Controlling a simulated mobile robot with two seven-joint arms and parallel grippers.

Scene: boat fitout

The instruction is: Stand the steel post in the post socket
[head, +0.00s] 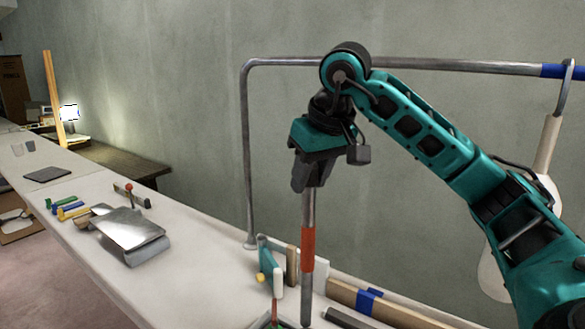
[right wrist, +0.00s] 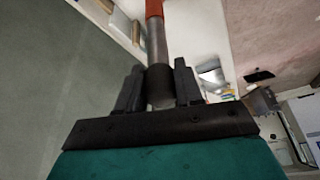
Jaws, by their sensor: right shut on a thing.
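The steel post (head: 307,210) is a slim grey rod with a red band around its middle. It stands nearly upright in the head view, and its foot is close to the bottom edge of the picture. My right gripper (head: 308,182) is shut on its upper end, from above. In the right wrist view the post (right wrist: 157,42) runs out from between the two dark fingers (right wrist: 159,88). I cannot make out the post socket, nor tell whether the foot touches anything. My left gripper is not in view.
A long white bench (head: 190,235) carries a metal box (head: 130,232), coloured pieces (head: 70,211) and a dark pad (head: 48,174). Close to the post are a teal piece (head: 270,262) and wooden strips (head: 375,306). A bent steel rail (head: 247,150) rises behind it.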

